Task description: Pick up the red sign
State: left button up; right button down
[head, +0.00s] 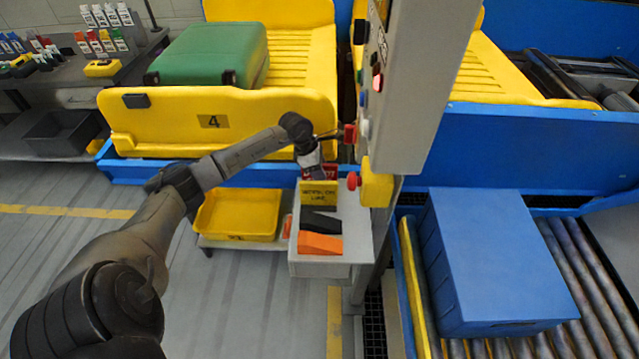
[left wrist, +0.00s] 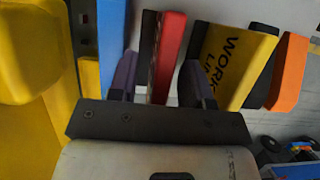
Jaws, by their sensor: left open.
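The red sign (head: 331,171) stands on a small grey stand (head: 345,232), behind the yellow sign (head: 318,194) with black lettering; only part of it shows in the head view. My left gripper (head: 312,166) is over the back of the stand, at the red sign. In the left wrist view the red sign (left wrist: 168,55) stands edge-on between the two spread fingers of my left gripper (left wrist: 159,66). A dark plate (left wrist: 147,50) is beside it, also between the fingers. The yellow sign (left wrist: 232,62) is just outside the right finger. My right gripper is not in view.
A black block (head: 320,223) and an orange block (head: 319,243) lie on the stand's front. A grey control post (head: 412,90) with a red button on a yellow box (head: 376,182) rises close right of the gripper. A yellow tray (head: 238,214) sits lower left.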

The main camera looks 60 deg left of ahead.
pick_arm(q)
grip_shut()
dwell(0.4)
